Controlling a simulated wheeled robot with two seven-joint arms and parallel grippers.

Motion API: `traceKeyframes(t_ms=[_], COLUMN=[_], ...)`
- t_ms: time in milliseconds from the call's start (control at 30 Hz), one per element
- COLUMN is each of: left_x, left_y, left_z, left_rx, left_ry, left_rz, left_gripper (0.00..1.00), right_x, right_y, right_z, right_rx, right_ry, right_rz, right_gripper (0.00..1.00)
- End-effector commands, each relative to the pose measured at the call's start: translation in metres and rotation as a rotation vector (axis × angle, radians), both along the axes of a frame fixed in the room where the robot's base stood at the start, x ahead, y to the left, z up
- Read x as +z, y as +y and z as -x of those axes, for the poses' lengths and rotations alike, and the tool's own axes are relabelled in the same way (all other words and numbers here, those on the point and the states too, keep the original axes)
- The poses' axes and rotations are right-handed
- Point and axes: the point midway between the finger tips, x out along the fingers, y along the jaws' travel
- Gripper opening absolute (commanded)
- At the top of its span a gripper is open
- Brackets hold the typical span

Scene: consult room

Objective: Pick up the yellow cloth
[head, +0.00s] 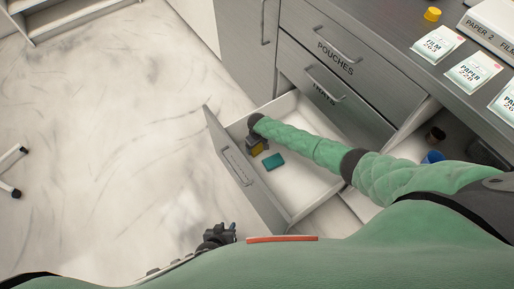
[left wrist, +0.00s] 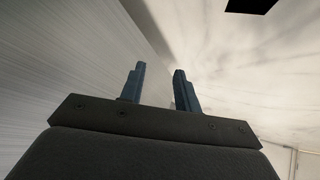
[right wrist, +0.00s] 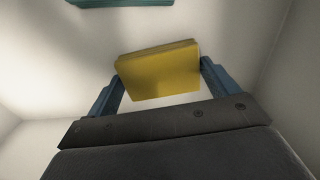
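The yellow cloth (right wrist: 158,72) looks like a thick folded block, slightly tilted in the right wrist view. It sits between the fingers of my right gripper (right wrist: 160,76), which meet its left and right edges. In the head view my right gripper (head: 255,141) is down inside the open drawer and mostly covers the yellow cloth (head: 258,149). Whether the cloth still touches the drawer floor cannot be told. My left gripper (head: 217,236) is outside the drawer, below its front corner. Its fingers (left wrist: 159,85) are apart with nothing between them.
The open drawer (head: 310,183) also holds a teal cloth (head: 273,161), seen in the right wrist view (right wrist: 120,2). Another open drawer to the right holds a blue item (head: 433,156). Packets and a yellow-capped container (head: 432,14) stand on the counter.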

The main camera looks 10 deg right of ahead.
Motion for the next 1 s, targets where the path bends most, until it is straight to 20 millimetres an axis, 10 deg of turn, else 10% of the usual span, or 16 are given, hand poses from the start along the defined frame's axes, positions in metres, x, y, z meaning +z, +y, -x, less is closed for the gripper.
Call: traceKeyframes(t_ms=[567, 867, 1000], left_x=[0.015, 0.053, 0.099], left_y=[0.001, 0.000, -0.002], left_z=[-0.003, -0.004, -0.013], left_rx=[-0.001, -0.006, -0.019], left_ry=[-0.002, 0.007, 0.040], left_rz=[-0.002, -0.001, -0.004], left_gripper=[0.32, 0.32, 0.32], right_x=[0.015, 0.047, 0.050], right_y=[0.000, -0.001, -0.007], right_z=[0.000, 0.003, 0.010], right_rx=[0.000, 0.001, 0.000], right_ry=[0.000, 0.002, 0.001], right_rz=[-0.001, 0.001, 0.000], right_gripper=[0.65, 0.65, 0.65])
